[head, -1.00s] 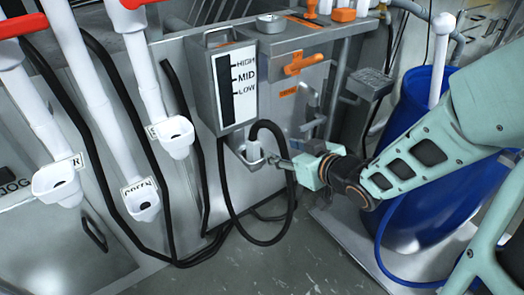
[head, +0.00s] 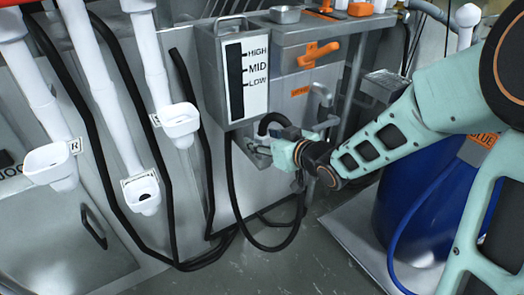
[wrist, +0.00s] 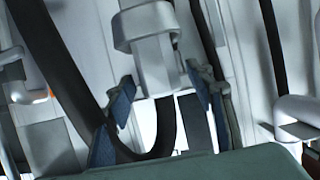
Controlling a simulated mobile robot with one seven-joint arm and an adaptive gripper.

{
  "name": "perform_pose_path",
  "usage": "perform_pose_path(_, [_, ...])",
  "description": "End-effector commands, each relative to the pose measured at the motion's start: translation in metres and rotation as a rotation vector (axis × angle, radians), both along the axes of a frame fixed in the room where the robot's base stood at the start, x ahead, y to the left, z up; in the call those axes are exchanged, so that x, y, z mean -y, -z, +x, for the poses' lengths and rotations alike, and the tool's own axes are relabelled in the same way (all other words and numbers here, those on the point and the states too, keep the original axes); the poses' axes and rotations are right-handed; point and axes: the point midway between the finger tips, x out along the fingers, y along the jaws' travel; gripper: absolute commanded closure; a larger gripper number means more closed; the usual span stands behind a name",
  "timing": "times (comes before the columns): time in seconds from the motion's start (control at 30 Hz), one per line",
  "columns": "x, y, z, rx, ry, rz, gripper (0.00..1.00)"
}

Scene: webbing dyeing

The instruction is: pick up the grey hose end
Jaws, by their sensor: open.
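The grey hose end (wrist: 156,70) shows in the wrist view, seated in a light grey collar-like holder (wrist: 143,24). A black hose (wrist: 166,125) leaves it and bends up to the left. My gripper (wrist: 160,80) is open, with one blue-padded finger on each side of the hose end; I cannot tell whether either touches it. In the head view my gripper (head: 280,152) is just below the grey level box (head: 213,75) and hides the hose end. The black hose loop (head: 236,200) hangs below it.
White spouts (head: 180,120) on pipes and black hoses stand to the left. An orange-handled valve (head: 318,53) is above my gripper. A blue barrel (head: 410,205) stands on a pale platform at the right. The floor (head: 290,265) below is open.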

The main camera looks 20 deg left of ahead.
Motion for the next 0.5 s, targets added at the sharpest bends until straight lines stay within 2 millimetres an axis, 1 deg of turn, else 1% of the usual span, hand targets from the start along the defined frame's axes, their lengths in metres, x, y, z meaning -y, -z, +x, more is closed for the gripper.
perform_pose_path(0.03, [-0.0034,0.0029,0.0021,0.000,-0.001,0.000,0.51])
perform_pose_path(0.1, [-0.0051,0.0024,0.0038,0.001,0.000,0.001,0.51])
perform_pose_path(0.3, [-0.0048,0.0016,0.0039,0.001,0.000,0.001,0.52])
perform_pose_path(0.5, [-0.0045,0.0016,0.0039,0.001,0.000,0.001,0.74])
